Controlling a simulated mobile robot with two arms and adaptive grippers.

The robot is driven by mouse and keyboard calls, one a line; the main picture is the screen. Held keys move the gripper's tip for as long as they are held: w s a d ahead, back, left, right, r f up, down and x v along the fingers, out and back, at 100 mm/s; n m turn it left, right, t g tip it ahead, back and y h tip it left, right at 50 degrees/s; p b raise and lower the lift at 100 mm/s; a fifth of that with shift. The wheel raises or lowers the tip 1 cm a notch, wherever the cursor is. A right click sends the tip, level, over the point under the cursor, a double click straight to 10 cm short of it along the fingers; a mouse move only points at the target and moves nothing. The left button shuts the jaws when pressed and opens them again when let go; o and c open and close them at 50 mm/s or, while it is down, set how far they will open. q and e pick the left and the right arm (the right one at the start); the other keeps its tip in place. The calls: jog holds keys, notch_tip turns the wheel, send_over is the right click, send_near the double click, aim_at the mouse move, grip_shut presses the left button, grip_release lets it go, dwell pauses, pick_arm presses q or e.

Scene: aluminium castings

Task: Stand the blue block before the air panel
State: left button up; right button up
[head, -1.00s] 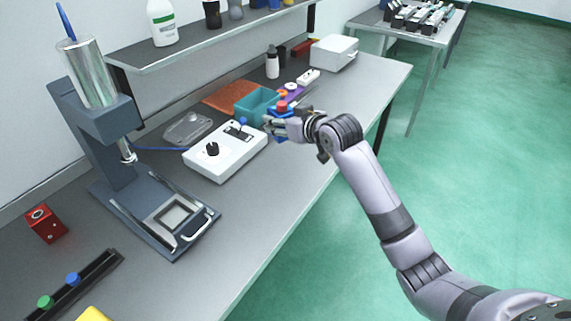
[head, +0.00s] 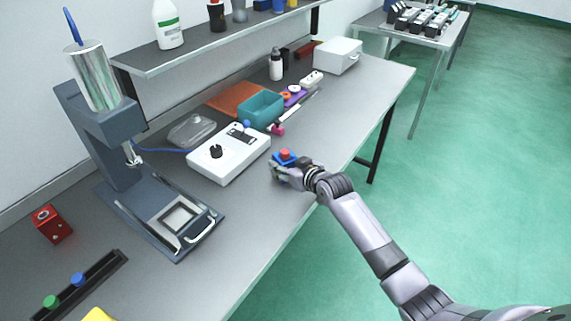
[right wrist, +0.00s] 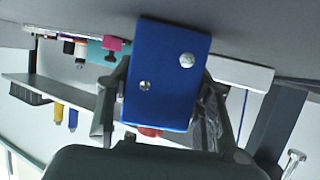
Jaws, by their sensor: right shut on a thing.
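The blue block (head: 283,161) has a red knob on top and is held in my right gripper (head: 280,171), right of the air panel's near end. In the right wrist view the block (right wrist: 168,75) shows a flat blue face with two screws, between the two fingers of the gripper (right wrist: 160,110). I cannot tell whether its base touches the bench. The air panel (head: 217,168) is a white box with a black knob and a blue-topped part, standing on the bench, apart from the block. My left gripper is not in view.
A teal bin (head: 260,110) and a small pink piece (head: 277,129) lie behind the gripper. A grey press (head: 150,205) stands left of the panel, with a clear lidded case (head: 191,130) behind the panel. The bench (head: 255,215) is bare in front of the panel.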

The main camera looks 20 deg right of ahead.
jog(key=o, duration=0.9)
jog(key=shift+f, duration=0.15)
jog(key=o, duration=0.5)
jog(key=shift+c, duration=0.2)
jog(key=shift+r, duration=0.35)
jog(key=shift+s+d, duration=0.1)
jog(key=shift+s, duration=0.25)
jog(key=v, duration=1.1)
jog(key=shift+s+b, duration=0.15)
jog(key=shift+b, duration=0.2)
